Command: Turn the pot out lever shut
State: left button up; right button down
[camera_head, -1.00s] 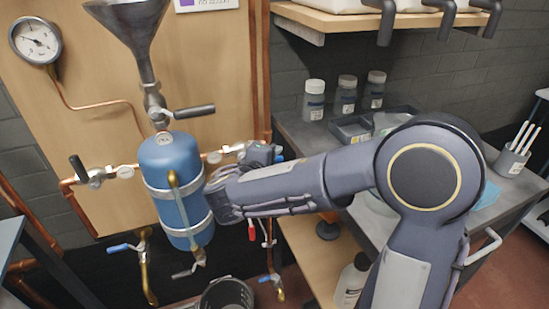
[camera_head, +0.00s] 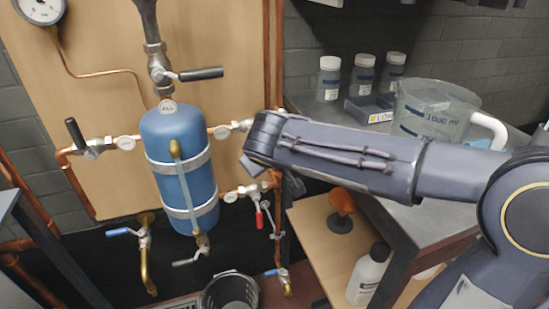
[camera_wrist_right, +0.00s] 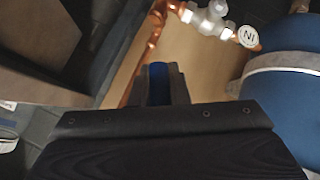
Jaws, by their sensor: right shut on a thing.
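The blue pot (camera_head: 180,165) stands strapped upright on the wooden panel. An upper-right valve (camera_head: 243,126) joins it to the copper pipe; its tag (camera_head: 222,132) is unreadable here and its lever is hidden behind my right wrist. In the right wrist view my right gripper (camera_wrist_right: 159,80) is shut on a blue lever handle (camera_wrist_right: 158,84). The pot (camera_wrist_right: 290,100) is to its right, beside a tag (camera_wrist_right: 248,37) reading IN upside down and a valve (camera_wrist_right: 210,19). In the head view my right gripper's fingers are hidden. My left gripper is not in view.
A lower-right valve has a hanging red lever (camera_head: 258,219). A black-handled valve (camera_head: 97,147) is left of the pot, another lever (camera_head: 200,74) above it. A bucket (camera_head: 230,291) stands below. A bench with a clear jug (camera_head: 430,108) is on the right.

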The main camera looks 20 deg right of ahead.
jog(key=shift+a+f+m+y+b, duration=0.25)
jog(key=shift+a+m+y, duration=0.3)
jog(key=shift+a+y, duration=0.45)
jog(key=shift+a+f+m+y+b, duration=0.15)
jog(key=shift+a+m+y+b, duration=0.15)
jog(key=shift+a+m+y, duration=0.65)
jog(key=shift+d+n+y, duration=0.2)
jog(key=shift+n+y, duration=0.05)
jog(key=shift+n, duration=0.15)
jog(key=c, duration=1.4)
grip_release()
jog(key=p+v, duration=0.2)
jog(key=v, duration=0.5)
jog(key=shift+s+r, duration=0.25)
jog(key=shift+s, duration=0.05)
